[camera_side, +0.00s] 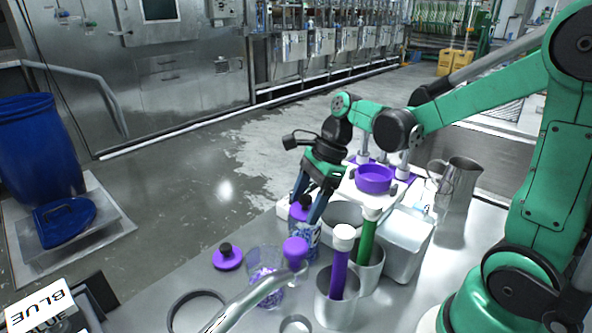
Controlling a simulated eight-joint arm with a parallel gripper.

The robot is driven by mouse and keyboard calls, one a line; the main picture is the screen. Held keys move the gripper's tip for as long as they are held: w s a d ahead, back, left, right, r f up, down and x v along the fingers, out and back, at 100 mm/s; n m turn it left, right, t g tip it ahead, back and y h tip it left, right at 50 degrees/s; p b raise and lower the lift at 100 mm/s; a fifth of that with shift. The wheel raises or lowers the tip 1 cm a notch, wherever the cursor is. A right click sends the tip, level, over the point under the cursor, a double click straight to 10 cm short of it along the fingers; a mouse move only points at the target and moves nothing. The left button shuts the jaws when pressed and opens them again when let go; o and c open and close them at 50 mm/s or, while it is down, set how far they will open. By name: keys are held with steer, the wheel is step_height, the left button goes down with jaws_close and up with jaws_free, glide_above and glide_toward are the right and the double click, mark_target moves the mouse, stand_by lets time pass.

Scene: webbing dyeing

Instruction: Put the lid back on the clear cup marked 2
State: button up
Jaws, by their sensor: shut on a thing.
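My gripper (305,212) points down and is shut on a purple lid (299,212) with a black knob, one finger on each side. Directly under it is a clear cup (306,243) with blue-and-white markings. I cannot tell whether the lid rests on that rim or sits just above it. Another clear cup (266,274), with purple-blue contents, stands open to the left and nearer the camera. A second purple lid (228,258) with a black knob lies on the table left of it. No number is legible on either cup.
Metal beakers (336,309) hold purple and green sticks. Behind stand a purple dish (374,180), a square metal container (408,245) and a jug (458,184). A dark ring (196,312) lies front left.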

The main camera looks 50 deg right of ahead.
steer(key=shift+f, duration=0.15)
stand_by(0.5)
steer(key=o, duration=1.2)
steer(key=shift+r, duration=3.5)
